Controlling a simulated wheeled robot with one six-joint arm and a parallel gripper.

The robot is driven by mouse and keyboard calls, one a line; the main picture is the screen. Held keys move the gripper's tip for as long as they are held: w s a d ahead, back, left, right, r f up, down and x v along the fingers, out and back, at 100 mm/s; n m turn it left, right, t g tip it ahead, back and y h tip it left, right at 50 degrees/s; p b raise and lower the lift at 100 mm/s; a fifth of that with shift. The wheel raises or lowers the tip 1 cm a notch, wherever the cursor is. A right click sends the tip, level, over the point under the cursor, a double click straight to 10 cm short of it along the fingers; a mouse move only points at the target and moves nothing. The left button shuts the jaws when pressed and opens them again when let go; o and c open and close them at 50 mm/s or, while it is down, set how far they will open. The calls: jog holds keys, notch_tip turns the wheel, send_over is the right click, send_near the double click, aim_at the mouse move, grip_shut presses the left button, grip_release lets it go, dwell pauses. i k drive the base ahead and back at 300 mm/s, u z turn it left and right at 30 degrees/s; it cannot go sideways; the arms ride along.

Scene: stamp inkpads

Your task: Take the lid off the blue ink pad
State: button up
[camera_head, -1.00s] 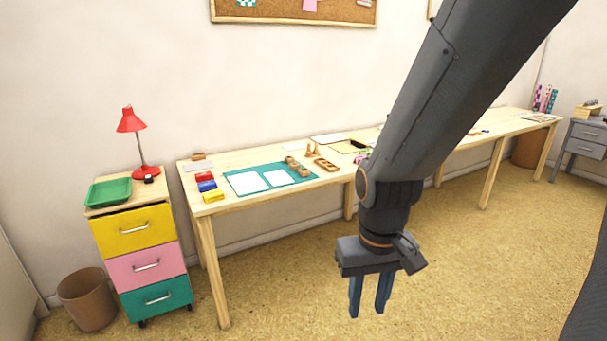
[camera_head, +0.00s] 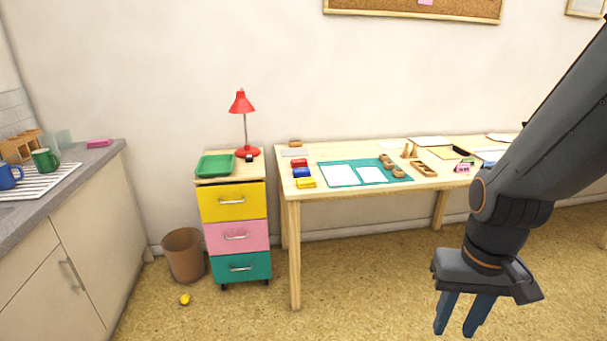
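The blue ink pad (camera_head: 302,173) is a small box at the left end of the wooden desk (camera_head: 290,205). It lies between a red ink pad (camera_head: 299,163) behind it and a yellow ink pad (camera_head: 306,183) in front. Its lid appears to be on, but it is too small to be sure. My gripper (camera_head: 456,327) hangs at the lower right, fingers down and apart, with nothing between them. It is well away from the ink pads, in front of the desk.
A teal mat (camera_head: 397,178) with white papers lies right of the pads, with wooden stamps (camera_head: 387,161) beside them. A drawer cabinet (camera_head: 234,235) carries a green tray (camera_head: 215,166) and red lamp (camera_head: 242,105). A bin (camera_head: 183,257) and yellow ball (camera_head: 185,299) are on the floor; the floor before the desk is clear.

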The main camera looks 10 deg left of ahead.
aim_at(301, 172)
jog(key=u, duration=0.2)
jog(key=i, duration=2.45)
